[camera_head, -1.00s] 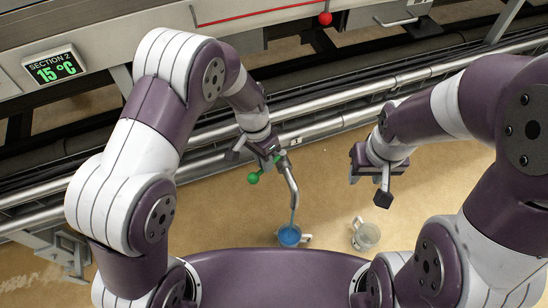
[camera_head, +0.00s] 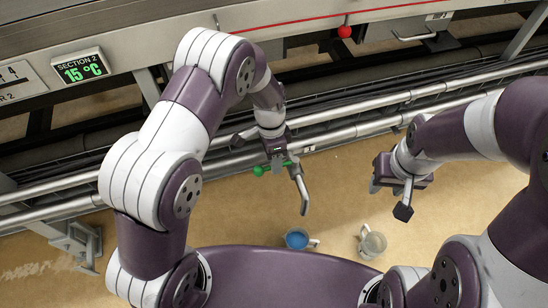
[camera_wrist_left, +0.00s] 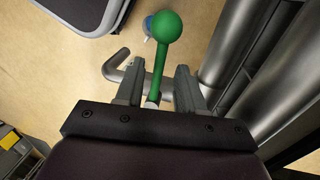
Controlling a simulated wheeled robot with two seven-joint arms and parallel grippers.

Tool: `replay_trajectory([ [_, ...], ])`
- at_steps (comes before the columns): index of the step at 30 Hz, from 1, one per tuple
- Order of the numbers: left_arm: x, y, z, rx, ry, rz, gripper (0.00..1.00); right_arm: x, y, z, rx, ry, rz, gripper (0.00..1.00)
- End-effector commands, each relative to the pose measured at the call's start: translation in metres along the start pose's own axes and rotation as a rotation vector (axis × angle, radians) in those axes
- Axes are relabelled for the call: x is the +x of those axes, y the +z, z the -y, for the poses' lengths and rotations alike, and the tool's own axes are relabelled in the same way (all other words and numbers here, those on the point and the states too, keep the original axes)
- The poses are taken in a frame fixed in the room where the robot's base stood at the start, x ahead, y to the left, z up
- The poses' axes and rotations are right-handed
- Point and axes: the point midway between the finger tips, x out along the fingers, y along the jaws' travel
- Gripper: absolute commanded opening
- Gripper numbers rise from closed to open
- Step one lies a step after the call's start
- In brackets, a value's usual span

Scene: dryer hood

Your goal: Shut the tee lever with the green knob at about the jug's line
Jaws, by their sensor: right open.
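The tee lever with the green knob (camera_head: 258,170) lies across the pipe above the bent metal spout (camera_head: 302,192). In the left wrist view the green knob (camera_wrist_left: 167,27) and its rod stand between my left gripper's fingers (camera_wrist_left: 158,85), with gaps on both sides. My left gripper (camera_head: 278,162) is open around the rod. The jug with blue liquid (camera_head: 297,238) stands on the floor below the spout, and no stream shows between them. It is partly hidden behind the knob in the left wrist view. My right gripper (camera_head: 388,184) is open and empty, off to the right.
A second, clear jug (camera_head: 371,242) stands right of the blue one. Long metal pipes (camera_head: 345,122) run behind the spout. A red ball on a cord (camera_head: 344,31) and a "SECTION 2 15 °C" display (camera_head: 83,67) are on the machine. The floor around the jugs is clear.

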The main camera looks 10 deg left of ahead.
Motion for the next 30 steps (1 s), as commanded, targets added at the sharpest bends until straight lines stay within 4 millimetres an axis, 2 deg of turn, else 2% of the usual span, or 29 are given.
replay_trajectory([
  [5, -0.009, 0.000, 0.000, -0.001, -0.001, -0.001, 0.38, -0.004, 0.000, 0.000, 0.000, 0.000, 0.000, 0.43],
  [8, -0.031, 0.000, -0.001, -0.001, -0.002, -0.002, 0.38, -0.012, -0.001, 0.000, 0.000, 0.000, 0.000, 0.43],
  [15, -0.096, 0.000, 0.000, -0.001, -0.002, -0.001, 0.38, -0.030, -0.004, 0.000, 0.000, 0.000, 0.000, 0.43],
  [18, -0.114, 0.000, 0.000, -0.001, -0.002, -0.001, 0.38, -0.034, -0.004, 0.000, 0.000, 0.000, 0.000, 0.43],
  [22, -0.125, 0.000, 0.000, 0.000, 0.000, 0.000, 0.38, -0.035, -0.004, 0.000, 0.000, 0.000, 0.000, 0.43],
  [30, -0.127, 0.000, 0.000, 0.000, 0.000, 0.000, 0.38, -0.035, -0.004, 0.000, 0.000, 0.000, 0.000, 0.43],
])
